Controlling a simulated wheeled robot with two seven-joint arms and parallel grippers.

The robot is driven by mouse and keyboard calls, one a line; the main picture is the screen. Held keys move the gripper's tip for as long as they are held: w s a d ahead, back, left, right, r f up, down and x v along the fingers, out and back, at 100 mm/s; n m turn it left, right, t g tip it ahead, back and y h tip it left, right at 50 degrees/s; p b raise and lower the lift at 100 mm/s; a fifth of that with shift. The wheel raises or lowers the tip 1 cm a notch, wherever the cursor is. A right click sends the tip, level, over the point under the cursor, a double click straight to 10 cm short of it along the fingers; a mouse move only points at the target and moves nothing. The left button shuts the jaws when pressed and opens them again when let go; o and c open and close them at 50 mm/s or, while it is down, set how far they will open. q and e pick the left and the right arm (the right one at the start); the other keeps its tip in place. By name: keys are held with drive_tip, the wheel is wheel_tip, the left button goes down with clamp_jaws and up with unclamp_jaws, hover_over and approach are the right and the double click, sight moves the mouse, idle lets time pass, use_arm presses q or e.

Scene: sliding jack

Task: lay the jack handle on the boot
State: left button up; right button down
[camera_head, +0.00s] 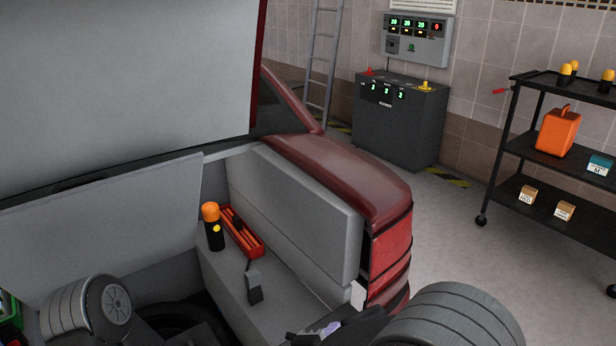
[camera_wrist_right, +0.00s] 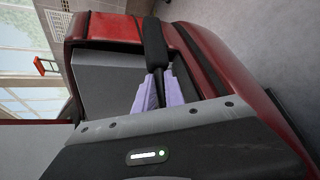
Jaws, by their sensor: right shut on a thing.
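The open boot of a red car shows in the head view, with a grey floor ledge (camera_head: 225,280). My right gripper (camera_head: 330,328) is at the bottom edge of that view, partly cut off, near the boot's rear right corner. In the right wrist view its lavender fingers (camera_wrist_right: 158,92) are shut on the jack handle, whose black grip (camera_wrist_right: 155,45) sticks out beyond the fingertips. Behind the handle are the red tail light and a grey panel. The handle's other end is hidden. My left gripper is not in view.
On the ledge are an orange-topped torch (camera_head: 212,228), a red tray (camera_head: 240,232) and a small dark grey item (camera_head: 254,286). A black trolley (camera_head: 550,150) stands farther right.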

drive_tip(key=d+f+m+g+h, duration=0.1)
drive_tip(key=d+m+g+h, duration=0.3)
drive_tip(key=d, duration=1.1)
drive_tip(key=shift+s+f+m+h, duration=0.15)
drive_tip(key=shift+m+h, duration=0.35)
drive_tip(key=shift+m, duration=0.2)
drive_tip(key=shift+a, duration=0.1)
idle(5.2)
